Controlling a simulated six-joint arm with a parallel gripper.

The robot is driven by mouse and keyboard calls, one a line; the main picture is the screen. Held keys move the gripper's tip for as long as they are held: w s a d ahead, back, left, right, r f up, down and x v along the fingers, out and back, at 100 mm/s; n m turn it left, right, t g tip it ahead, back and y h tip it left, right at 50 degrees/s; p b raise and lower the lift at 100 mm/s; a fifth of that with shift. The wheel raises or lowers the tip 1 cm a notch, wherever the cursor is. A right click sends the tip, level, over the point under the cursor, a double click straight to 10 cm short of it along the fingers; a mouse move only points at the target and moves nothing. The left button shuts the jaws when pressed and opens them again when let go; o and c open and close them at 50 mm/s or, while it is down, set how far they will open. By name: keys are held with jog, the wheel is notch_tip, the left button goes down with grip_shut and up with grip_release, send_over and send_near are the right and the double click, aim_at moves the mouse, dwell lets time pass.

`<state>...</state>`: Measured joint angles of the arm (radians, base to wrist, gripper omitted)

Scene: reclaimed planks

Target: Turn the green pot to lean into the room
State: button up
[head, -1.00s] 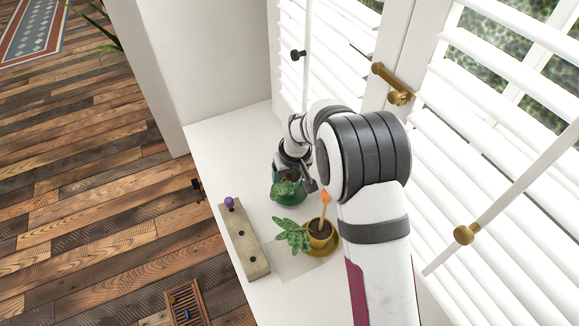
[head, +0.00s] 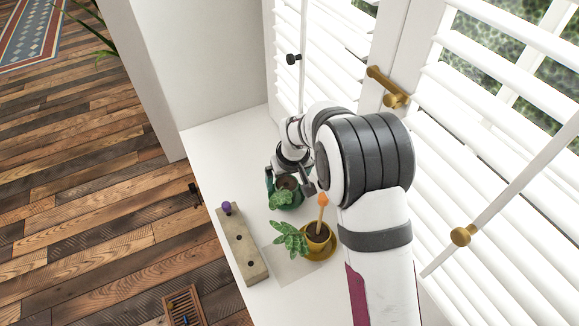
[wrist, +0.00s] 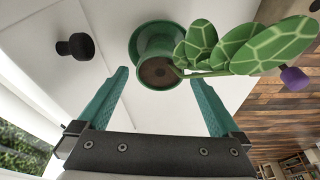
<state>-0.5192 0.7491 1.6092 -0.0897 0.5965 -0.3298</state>
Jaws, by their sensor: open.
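The green pot (head: 291,207) stands on the white sill, with large pale-veined leaves (head: 281,199) leaning over its rim to the left, toward the floor side. In the wrist view the pot (wrist: 152,42) shows dark soil, and its leaves reach right toward the wooden floor. My gripper (head: 288,183) is at the pot, on its far side in the head view. In the wrist view the two teal fingers of my gripper (wrist: 160,77) are spread wide, with the pot ahead between their tips. No contact with the pot is clear.
A yellow pot (head: 317,243) with a plant and an orange-topped stick stands close by on a saucer. A long block (head: 243,248) with a purple knob (head: 227,208) lies at the sill's edge. White shutters (head: 500,110) line the right. The far sill (head: 225,135) is clear.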

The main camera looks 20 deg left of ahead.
jog(key=v, duration=1.3)
jog(key=s+d+r+m, duration=0.4)
jog(key=s+d, duration=0.2)
jog(key=d, duration=0.3)
jog(key=s+d+m+g, duration=0.1)
jog(key=s+d+m, duration=0.2)
jog(key=s, duration=0.4)
jog(key=s+d+m+g, duration=0.1)
jog(key=s+d+m, duration=0.2)
jog(key=s, duration=0.4)
jog(key=s+d+f+m, duration=0.1)
jog(key=s+d+m, duration=0.2)
jog(key=s+d, duration=0.2)
jog(key=s, duration=0.2)
jog(key=shift+s+g, duration=0.4)
jog(key=shift+d+f, duration=0.1)
jog(key=shift+d, duration=0.05)
